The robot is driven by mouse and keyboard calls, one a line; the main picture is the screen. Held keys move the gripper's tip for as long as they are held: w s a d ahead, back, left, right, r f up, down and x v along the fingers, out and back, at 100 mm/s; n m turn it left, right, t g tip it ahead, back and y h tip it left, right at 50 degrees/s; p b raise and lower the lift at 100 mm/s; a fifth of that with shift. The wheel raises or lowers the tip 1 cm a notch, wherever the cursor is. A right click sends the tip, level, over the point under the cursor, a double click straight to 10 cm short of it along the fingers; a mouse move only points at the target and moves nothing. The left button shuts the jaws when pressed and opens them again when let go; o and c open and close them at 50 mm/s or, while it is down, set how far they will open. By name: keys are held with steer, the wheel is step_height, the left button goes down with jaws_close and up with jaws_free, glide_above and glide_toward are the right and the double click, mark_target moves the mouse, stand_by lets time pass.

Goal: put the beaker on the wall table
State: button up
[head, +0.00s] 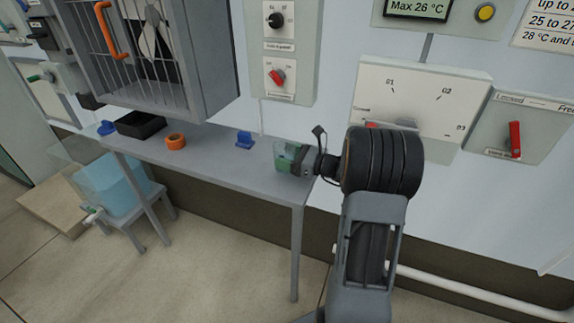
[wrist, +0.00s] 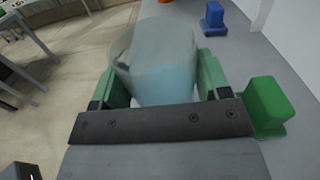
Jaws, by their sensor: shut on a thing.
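My gripper (head: 293,162) is shut on a clear beaker (wrist: 162,65), with its green fingers on either side of it. The beaker looks translucent and bluish in the wrist view. In the head view it is small and partly hidden by the fingers. The grey wall table (head: 218,163) stands along the wall, and my gripper is at its right end. I cannot tell whether the beaker's bottom touches the tabletop or hangs just above it.
A green block (wrist: 266,103) is close to the right finger. A caged fan cabinet (head: 205,60) overhangs the left part.

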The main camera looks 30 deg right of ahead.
steer(key=shift+f, duration=1.4)
